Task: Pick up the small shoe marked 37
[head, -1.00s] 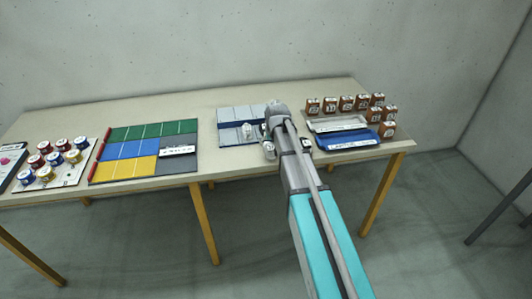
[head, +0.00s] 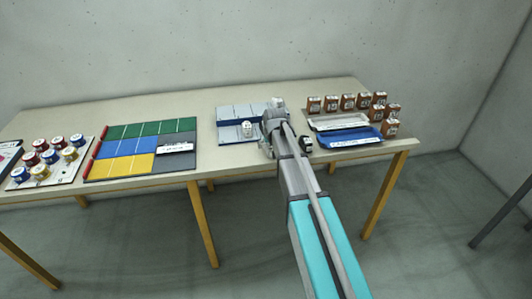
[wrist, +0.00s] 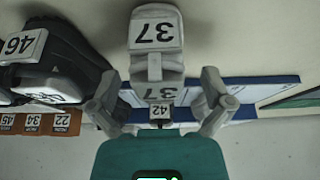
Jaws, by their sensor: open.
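The small white shoe marked 37 (wrist: 155,32) shows at the top middle of the wrist view, which is upside down. It carries a second 37 lower on its body. My gripper (wrist: 158,104) is open, with one finger on each side of this shoe's line. I cannot tell whether the fingers touch it. In the head view my gripper (head: 274,132) is low over the table's front part and hides this shoe. A black shoe marked 46 (wrist: 60,62) is close beside it; it also shows in the head view (head: 305,144).
A grey and blue board (head: 232,113) holds a white shoe (head: 247,129); another white shoe (head: 279,102) shows behind my gripper. Orange numbered boxes (head: 347,101), a white tray (head: 338,122) and a blue tray (head: 345,138) are at right. A coloured board (head: 125,149) is left.

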